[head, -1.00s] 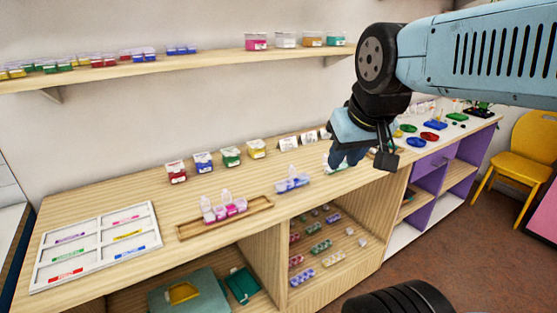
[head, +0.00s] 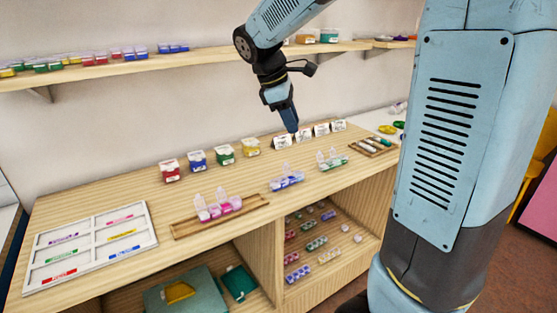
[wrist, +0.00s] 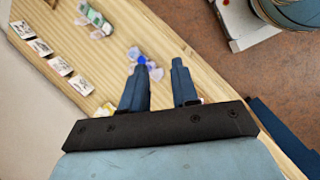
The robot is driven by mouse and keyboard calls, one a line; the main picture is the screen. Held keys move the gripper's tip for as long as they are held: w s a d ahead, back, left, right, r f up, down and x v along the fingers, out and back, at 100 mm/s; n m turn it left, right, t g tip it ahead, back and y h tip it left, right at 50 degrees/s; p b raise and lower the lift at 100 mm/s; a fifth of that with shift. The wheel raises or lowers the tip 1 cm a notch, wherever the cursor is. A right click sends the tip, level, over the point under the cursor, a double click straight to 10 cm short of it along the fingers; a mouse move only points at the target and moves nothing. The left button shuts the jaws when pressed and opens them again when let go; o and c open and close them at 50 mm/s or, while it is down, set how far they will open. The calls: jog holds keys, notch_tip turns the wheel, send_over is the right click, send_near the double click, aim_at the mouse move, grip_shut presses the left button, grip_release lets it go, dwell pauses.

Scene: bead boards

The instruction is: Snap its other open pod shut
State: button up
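Three strips of clear-lidded pods stand on the wooden counter. The pink strip (head: 222,210) sits on a long wooden tray (head: 180,232), with clear lids standing up from it. The blue strip (head: 287,183) lies to its right and has raised clear lids. It also shows in the wrist view (wrist: 152,69), beyond my fingertips. The green strip (head: 331,164) is farther right, also with raised lids, and shows at the top left in the wrist view (wrist: 92,15). My gripper (head: 292,130) hangs above the counter near the cards. In the wrist view its fingers (wrist: 159,62) are apart and empty.
Red, blue, green and yellow boxes (head: 197,160) and several white cards (head: 303,137) line the counter's back. A sorting board (head: 92,244) lies at left, a tray of small items (head: 373,145) at right. A wall shelf (head: 213,57) runs above. Counter space in front of the cards is clear.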

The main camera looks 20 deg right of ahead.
jog(key=w+a+f+n+h, duration=0.2)
jog(key=w+a+f+n, duration=0.25)
jog(key=w, duration=0.45)
jog(key=n+g+h, duration=0.1)
jog(key=n+h, duration=0.2)
jog(key=n, duration=0.3)
send_near(287, 169)
jog(key=d+f, duration=0.2)
jog(key=d, duration=0.1)
jog(key=d+f, duration=0.1)
jog(key=d, duration=0.1)
jog(key=shift+w, duration=0.4)
jog(key=shift+a, duration=0.1)
jog(key=shift+c, duration=0.3)
grip_shut()
